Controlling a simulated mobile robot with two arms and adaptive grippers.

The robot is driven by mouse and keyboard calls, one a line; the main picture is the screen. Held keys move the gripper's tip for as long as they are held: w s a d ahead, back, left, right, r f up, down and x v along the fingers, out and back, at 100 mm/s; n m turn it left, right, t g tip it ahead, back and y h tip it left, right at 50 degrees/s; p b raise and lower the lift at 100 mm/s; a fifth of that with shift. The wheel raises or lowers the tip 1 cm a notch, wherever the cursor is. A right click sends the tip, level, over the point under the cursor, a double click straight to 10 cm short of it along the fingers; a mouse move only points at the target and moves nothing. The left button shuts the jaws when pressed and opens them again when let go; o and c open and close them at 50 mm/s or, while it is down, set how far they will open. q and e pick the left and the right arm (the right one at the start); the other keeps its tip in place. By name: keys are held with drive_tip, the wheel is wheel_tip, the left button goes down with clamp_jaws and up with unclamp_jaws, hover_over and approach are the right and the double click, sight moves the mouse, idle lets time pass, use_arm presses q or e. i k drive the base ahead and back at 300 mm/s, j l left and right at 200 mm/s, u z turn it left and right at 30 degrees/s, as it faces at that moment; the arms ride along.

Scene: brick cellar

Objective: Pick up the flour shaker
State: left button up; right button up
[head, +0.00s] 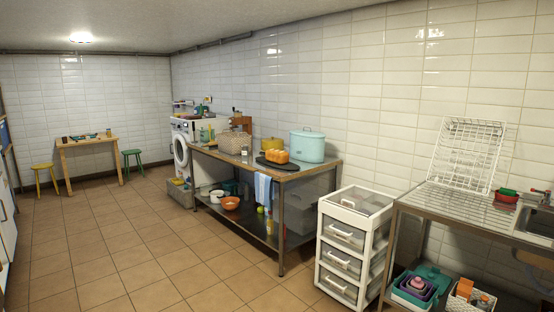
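I cannot clearly make out the flour shaker in the head view. A small greyish item (244,151) stands on the long worktable (306,175), in front of the wicker basket and left of the bread, but it is too small to identify. The worktable is several steps ahead, along the right-hand tiled wall. Neither of my grippers is in view.
The table also holds a wicker basket (234,144), bread (277,156) on a dark board, a yellow pot (271,144) and a turquoise bin (307,147). A drawer unit (343,262) and metal sink counter (450,205) stand nearer right. Tiled floor (160,255) is clear.

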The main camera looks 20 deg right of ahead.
sight(245, 148)
drive_tip(key=i+z, duration=0.2)
drive_tip(key=z, duration=0.2)
drive_tip(key=i, duration=2.1)
drive_tip(key=i+l+u, duration=0.1)
drive_tip(key=i, duration=0.9)
drive_tip(key=i+l, duration=0.1)
drive_tip(key=i, duration=0.95)
